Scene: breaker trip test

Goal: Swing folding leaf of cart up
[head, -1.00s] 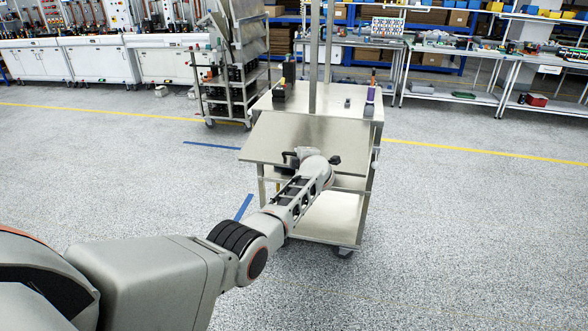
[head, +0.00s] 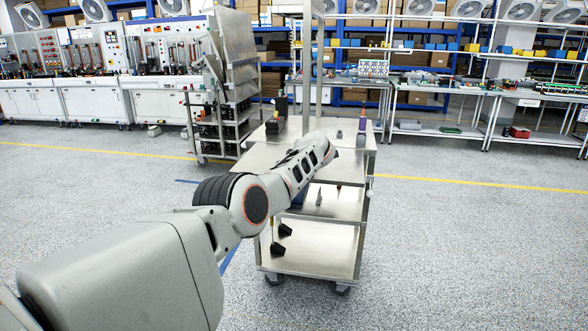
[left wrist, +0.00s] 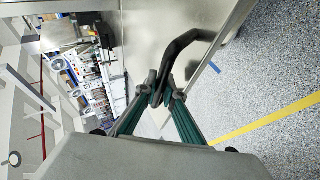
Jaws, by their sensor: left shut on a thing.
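The steel cart (head: 345,235) stands ahead of me with an upright post on its top. Its folding leaf (head: 256,157) shows beside my arm at the near side of the top and looks about level with it. My arm covers much of the leaf. In the left wrist view, the leaf's metal face (left wrist: 150,35) fills the upper middle, with a black bar handle (left wrist: 187,42) on it. My left gripper (left wrist: 162,95) is shut on this handle near one end. In the head view the gripper is hidden behind my own wrist. My right gripper is not in view.
On the cart top stand a black device (head: 276,123) and a slim bottle-like thing (head: 362,125). A wheeled rack (head: 218,120) stands close behind the cart on the left. Workbenches (head: 435,130) line the back. The floor to the right (head: 470,250) is clear.

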